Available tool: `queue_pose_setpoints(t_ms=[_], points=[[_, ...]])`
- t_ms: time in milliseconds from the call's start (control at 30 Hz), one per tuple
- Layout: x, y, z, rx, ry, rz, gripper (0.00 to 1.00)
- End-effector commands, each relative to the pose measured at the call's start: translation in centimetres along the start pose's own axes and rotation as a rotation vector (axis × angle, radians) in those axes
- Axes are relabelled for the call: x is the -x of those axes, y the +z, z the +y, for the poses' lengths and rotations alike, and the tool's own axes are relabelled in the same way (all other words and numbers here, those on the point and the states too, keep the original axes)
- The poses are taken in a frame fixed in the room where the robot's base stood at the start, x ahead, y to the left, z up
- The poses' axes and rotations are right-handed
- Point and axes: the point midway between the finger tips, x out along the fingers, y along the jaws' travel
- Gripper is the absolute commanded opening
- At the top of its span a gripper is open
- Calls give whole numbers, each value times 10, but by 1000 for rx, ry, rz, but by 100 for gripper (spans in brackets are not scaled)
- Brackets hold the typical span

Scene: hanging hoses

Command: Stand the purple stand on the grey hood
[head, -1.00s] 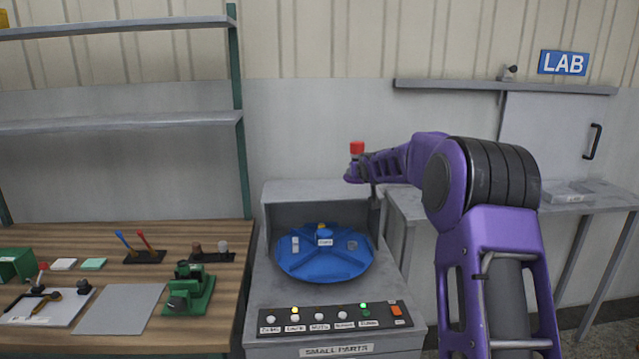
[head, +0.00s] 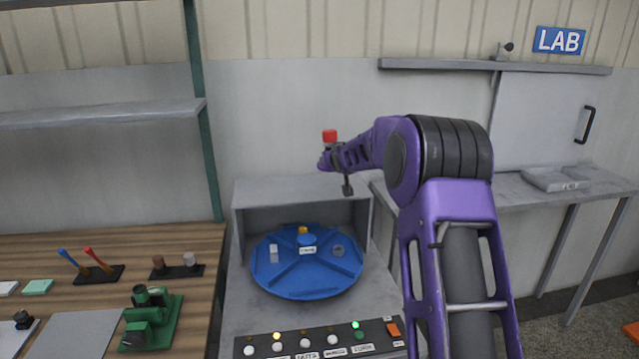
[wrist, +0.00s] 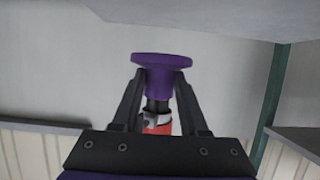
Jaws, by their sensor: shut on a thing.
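The purple stand (wrist: 161,62) is between the two dark fingers of my gripper (wrist: 157,82) in the wrist view. Its wide flared base faces the top of that picture, with a dark neck and a red and white part at the other end. In the head view my gripper (head: 331,158) is small, and the red part (head: 329,136) shows above it, so the stand looks upright. The grey hood (head: 285,188) is the flat-topped box behind the blue turntable. My gripper appears above the right part of its top, apart from it; depth is hard to judge.
The blue turntable (head: 306,278) with small parts lies in front of the hood. A wooden bench (head: 40,248) with a green device (head: 150,318) is at left, below a grey shelf (head: 100,112). A grey side table (head: 520,197) is at right. The hood top looks bare.

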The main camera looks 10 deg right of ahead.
Motion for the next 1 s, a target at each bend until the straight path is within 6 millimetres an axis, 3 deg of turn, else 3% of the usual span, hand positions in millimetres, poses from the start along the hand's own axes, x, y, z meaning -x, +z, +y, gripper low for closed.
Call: queue_pose_setpoints(t_ms=[33, 500, 867, 900, 1000], points=[[-4, 10, -2, 1, -2, -1, 0], [-24, 57, -1, 1, -1, 1, 0], [-26, 62, 0, 0, 0, 3, 0], [-25, 62, 0, 0, 0, 2, 49], [-25, 61, 0, 0, 0, 2, 67]])
